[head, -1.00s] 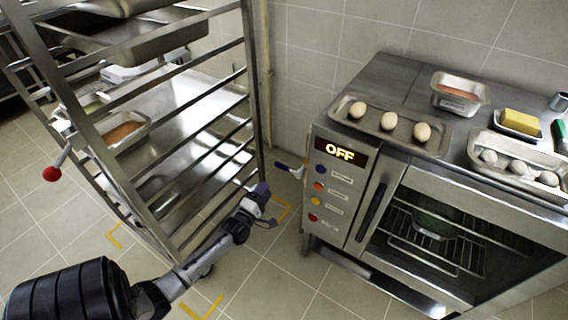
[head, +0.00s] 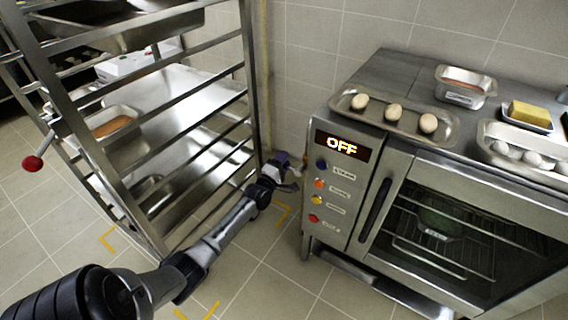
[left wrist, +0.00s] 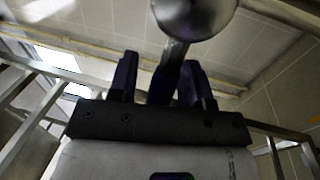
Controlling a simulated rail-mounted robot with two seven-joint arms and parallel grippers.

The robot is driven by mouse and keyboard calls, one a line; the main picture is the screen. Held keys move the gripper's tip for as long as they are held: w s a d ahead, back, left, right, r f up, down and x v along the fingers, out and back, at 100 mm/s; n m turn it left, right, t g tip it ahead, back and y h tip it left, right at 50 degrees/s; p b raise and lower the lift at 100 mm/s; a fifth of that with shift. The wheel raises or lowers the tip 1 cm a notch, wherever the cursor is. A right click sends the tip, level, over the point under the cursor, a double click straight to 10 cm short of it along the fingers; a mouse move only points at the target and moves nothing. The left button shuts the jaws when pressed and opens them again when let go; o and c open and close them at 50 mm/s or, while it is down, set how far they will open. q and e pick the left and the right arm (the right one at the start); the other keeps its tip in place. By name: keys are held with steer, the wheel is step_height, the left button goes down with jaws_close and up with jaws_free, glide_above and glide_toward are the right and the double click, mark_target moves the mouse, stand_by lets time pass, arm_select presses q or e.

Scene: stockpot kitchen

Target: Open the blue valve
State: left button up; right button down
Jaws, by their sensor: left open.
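The valve's blue handle (left wrist: 163,86) shows in the left wrist view, with its round metal end (left wrist: 193,18) above it at the top of the picture. My left gripper (head: 281,165) is beside the oven's left side, at the place of the valve. In the left wrist view its two fingers (left wrist: 160,78) are open, one on each side of the blue handle. I cannot tell whether either finger touches it. In the head view the gripper mostly hides the valve. My right gripper is not in view.
The oven (head: 332,230) stands right of my gripper, its display reading OFF. A tray with eggs (head: 350,112) lies on top. A metal rack (head: 140,215) with trays stands left, close to my left arm. Bare floor lies between rack and oven.

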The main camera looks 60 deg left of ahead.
arm_select(q)
steer(key=shift+w, duration=0.15)
steer(key=shift+c, duration=0.3)
jaws_close()
stand_by(0.3)
